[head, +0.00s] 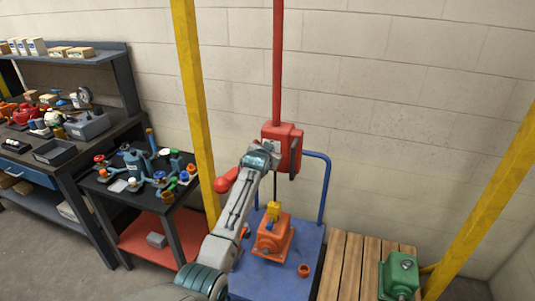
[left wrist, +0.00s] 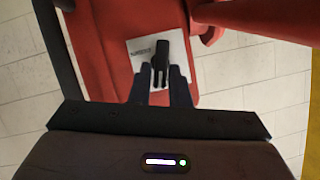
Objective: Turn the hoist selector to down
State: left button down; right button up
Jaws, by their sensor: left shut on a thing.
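The red hoist box (head: 289,150) hangs at the foot of a red vertical column, against the block wall. In the left wrist view its red face (left wrist: 105,60) carries a white plate (left wrist: 143,50) with a black selector (left wrist: 160,55). The selector's handle lies nearly upright in that picture. The plate's lettering is too small to read. My left gripper (left wrist: 160,82) is shut on the selector, with a dark finger on each side of it. In the head view my left gripper (head: 268,152) is against the box and hides the selector. My right gripper is not in view.
Below stand an orange motor (head: 272,240) with a yellow piece above it on a blue cart (head: 288,282), and a green motor (head: 398,275) on a wooden pallet (head: 345,265). Yellow posts (head: 195,100) flank the area. A cluttered workbench (head: 120,95) is at left.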

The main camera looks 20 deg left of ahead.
pick_arm(q)
jog(key=m+t+y+b, duration=0.1)
jog(key=m+b, duration=0.2)
jog(key=b, duration=0.1)
jog(key=d+f+m+t+y+b, duration=0.1)
jog(key=m+y+b, duration=0.1)
jog(key=m+b, duration=0.2)
jog(key=f+m+t+y+b, duration=0.1)
jog(key=m+y+b, duration=0.1)
jog(key=m+b, duration=0.2)
jog(key=shift+d+b, duration=0.15)
jog(key=shift+b, duration=0.15)
dwell(0.6)
jog(key=c, duration=1.5)
grip_release()
jog(key=shift+r, duration=0.1)
jog(key=shift+o, duration=0.2)
jog(key=b+v, duration=0.2)
jog(key=v, duration=0.9)
